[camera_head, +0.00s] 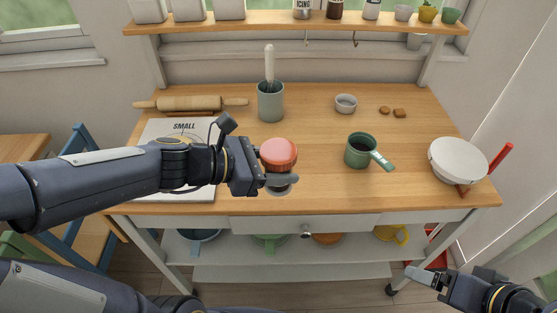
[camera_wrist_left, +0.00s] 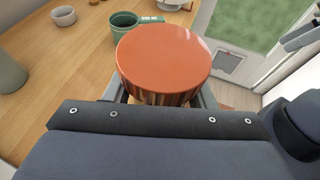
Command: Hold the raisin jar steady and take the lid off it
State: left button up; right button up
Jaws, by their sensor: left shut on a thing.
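The raisin jar (camera_head: 279,188) stands near the front edge of the wooden worktop, upright as far as I can see. Its round orange-red lid (camera_head: 278,152) is on top. In the left wrist view the lid (camera_wrist_left: 165,58) fills the middle and hides most of the jar's body. My left gripper (camera_head: 281,179) comes in from the left and is shut on the jar's body, just below the lid. My right gripper (camera_head: 422,275) hangs low at the bottom right, in front of the worktop and away from the jar. I cannot tell how its fingers stand.
A green measuring cup (camera_head: 361,152) with a handle sits right of the jar. A grey-green utensil crock (camera_head: 271,103) stands behind it. A white bowl (camera_head: 458,160), small bowl (camera_head: 346,103) and rolling pin (camera_head: 190,103) are farther off. The worktop between jar and cup is clear.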

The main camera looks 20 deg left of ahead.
pick_arm(q)
jog(key=o, duration=0.5)
jog(key=c, duration=0.7)
